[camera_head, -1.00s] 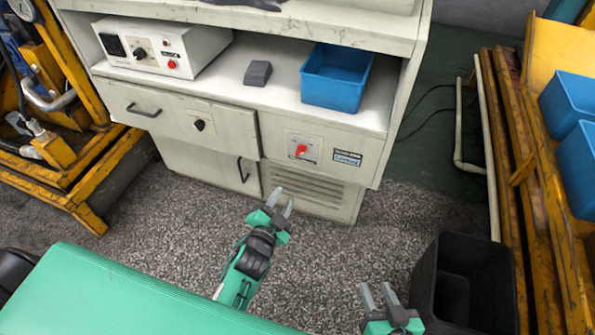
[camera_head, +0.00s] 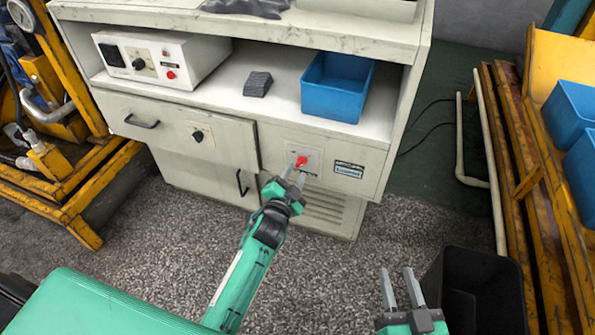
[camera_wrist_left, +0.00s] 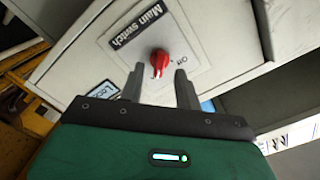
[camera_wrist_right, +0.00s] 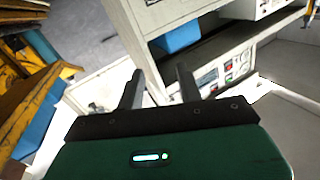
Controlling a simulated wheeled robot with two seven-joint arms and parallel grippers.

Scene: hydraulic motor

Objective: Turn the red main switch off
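The red main switch (camera_head: 301,160) is a knob on a light plate on the cabinet's front, right of the drawer. It shows clearly in the left wrist view (camera_wrist_left: 160,62) under the label "Main switch", with "Off" printed beside it. My left gripper (camera_head: 294,178) is open and empty, its fingers pointing at the switch. In the left wrist view its fingertips (camera_wrist_left: 160,80) lie on either side of the knob's lower end; whether they touch it I cannot tell. My right gripper (camera_head: 402,289) is open and empty, low at the right, near the black bin.
The cabinet (camera_head: 345,208) holds a blue bin (camera_head: 336,88), a dark grey block (camera_head: 257,84) and a white control box (camera_head: 160,58) on its shelf. A black bin (camera_head: 475,290) stands on the floor at right. A yellow rack (camera_head: 545,150) stands further right.

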